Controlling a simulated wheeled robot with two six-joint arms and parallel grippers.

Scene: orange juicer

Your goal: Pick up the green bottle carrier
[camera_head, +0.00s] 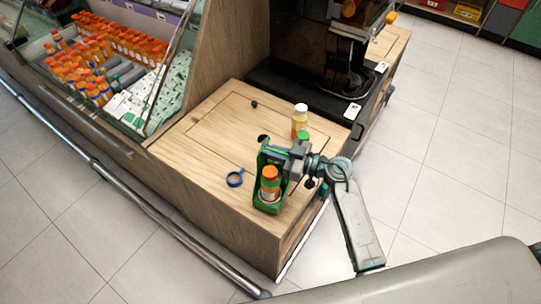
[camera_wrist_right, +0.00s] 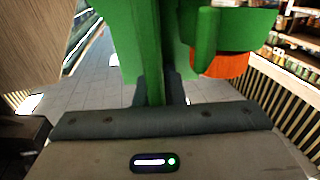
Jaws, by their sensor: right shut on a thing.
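The green bottle carrier (camera_head: 264,207) is upright at the front of the wooden counter, with an orange-capped bottle (camera_head: 269,184) in it. I cannot tell whether its base touches the counter. My right gripper (camera_head: 286,161) comes from the right and is shut on the carrier. In the right wrist view the green carrier (camera_wrist_right: 149,40) fills the space between the fingers, and an orange cap (camera_wrist_right: 222,65) shows beside it. My left gripper does not show.
A yellow bottle with a white cap (camera_head: 299,119) stands behind the carrier, near a green cap (camera_head: 303,135). A blue ring (camera_head: 235,178) lies left on the wooden counter (camera_head: 200,150). A black juicer (camera_head: 322,50) stands behind. A chilled display with bottles (camera_head: 110,60) is at left.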

